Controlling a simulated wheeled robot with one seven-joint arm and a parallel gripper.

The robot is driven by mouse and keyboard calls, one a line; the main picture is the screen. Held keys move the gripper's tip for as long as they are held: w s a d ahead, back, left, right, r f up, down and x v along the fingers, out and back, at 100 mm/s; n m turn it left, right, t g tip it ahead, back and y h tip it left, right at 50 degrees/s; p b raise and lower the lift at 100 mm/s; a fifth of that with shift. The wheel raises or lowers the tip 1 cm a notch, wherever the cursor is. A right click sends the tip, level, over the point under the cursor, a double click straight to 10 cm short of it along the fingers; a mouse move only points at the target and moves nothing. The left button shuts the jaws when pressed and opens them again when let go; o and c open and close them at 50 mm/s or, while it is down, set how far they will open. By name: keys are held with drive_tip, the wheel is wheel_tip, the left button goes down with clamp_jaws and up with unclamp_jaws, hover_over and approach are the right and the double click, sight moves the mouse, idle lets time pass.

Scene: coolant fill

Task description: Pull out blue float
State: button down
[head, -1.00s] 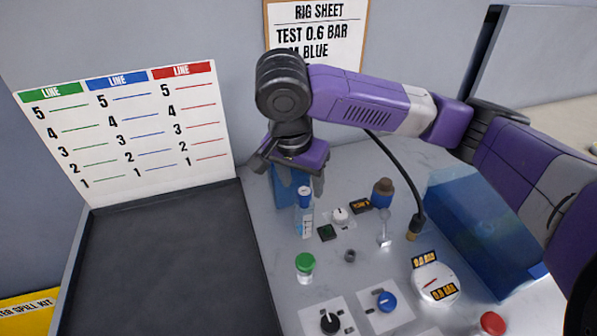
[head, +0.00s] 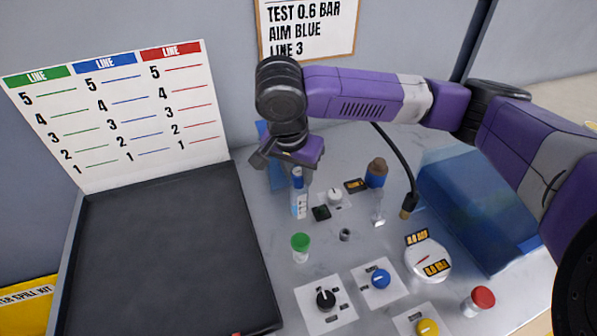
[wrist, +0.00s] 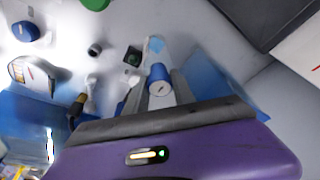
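A clear upright tube (head: 299,208) with a blue cap (head: 297,177) stands on the grey bench, and the blue cap also shows in the wrist view (wrist: 160,80). I take it to be the blue float. My gripper (head: 295,173) points down over it. In the wrist view the two grey fingers (wrist: 159,90) lie on either side of the blue cap, close to it. I cannot tell whether they press on it. The lower tube is partly hidden in the wrist view.
A green-capped vial (head: 300,247) stands in front of the tube. A black tray (head: 165,255) with a line chart (head: 120,115) lies left.

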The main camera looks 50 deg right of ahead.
sight(298, 171)
drive_tip(key=c, duration=1.8)
unclamp_jaws()
drive_tip(key=c, duration=0.3)
drive_tip(key=shift+r+p, duration=0.45)
drive_tip(key=shift+p, duration=0.05)
drive_tip(key=shift+r+p, duration=2.2)
drive_tip(key=shift+r, duration=0.15)
